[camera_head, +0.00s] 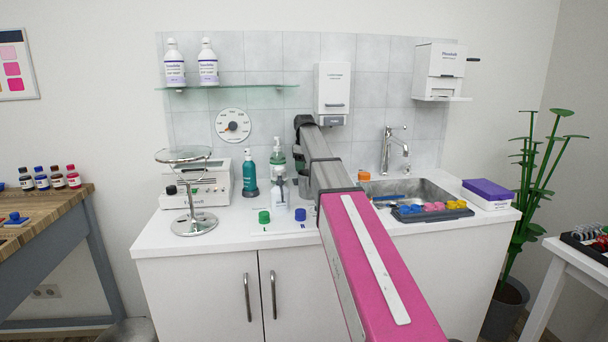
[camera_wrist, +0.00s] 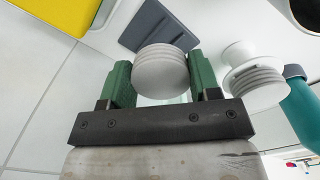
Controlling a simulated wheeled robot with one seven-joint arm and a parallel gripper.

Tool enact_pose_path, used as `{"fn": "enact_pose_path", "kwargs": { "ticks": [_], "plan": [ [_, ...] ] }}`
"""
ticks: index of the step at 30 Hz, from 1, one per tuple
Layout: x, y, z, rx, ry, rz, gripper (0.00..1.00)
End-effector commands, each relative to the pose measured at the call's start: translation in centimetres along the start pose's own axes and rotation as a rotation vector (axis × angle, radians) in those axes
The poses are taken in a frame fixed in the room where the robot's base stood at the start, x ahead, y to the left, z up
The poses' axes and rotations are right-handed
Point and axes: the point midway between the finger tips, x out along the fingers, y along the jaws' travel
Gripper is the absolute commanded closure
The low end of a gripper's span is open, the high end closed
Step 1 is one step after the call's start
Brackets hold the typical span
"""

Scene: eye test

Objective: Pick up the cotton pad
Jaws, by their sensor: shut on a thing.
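In the wrist view, my gripper (camera_wrist: 160,78) has two green fingers, one on each side of a round, pale grey ribbed thing (camera_wrist: 160,70). The fingers are shut on its sides. It looks like a ribbed cap or a stack of discs; I cannot tell whether it is the cotton pad. Something clear and greenish shows just below it. In the head view, my arm reaches over the counter among the bottles and hides most of the gripper end. I cannot make out a cotton pad there.
A white ribbed pump top (camera_wrist: 255,82) and a teal bottle (camera_wrist: 303,108) stand close on the right. The head view shows a pump bottle (camera_head: 280,192), a round mirror stand (camera_head: 192,220), the sink (camera_head: 425,188) and a tray of coloured pieces (camera_head: 410,218). A glass shelf (camera_head: 230,87) hangs above.

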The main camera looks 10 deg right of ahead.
Motion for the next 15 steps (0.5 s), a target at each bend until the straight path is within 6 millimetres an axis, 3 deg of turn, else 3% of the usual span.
{"fn": "enact_pose_path", "kwargs": {
  "ticks": [3,10,15],
  "plan": [
    [-2.9,0.1,-0.1,0.000,0.001,0.002,0.69],
    [-7.7,0.1,-0.1,0.000,0.001,0.002,0.69],
    [-7.3,-3.1,2.4,0.000,0.000,0.000,0.69]
  ]
}}
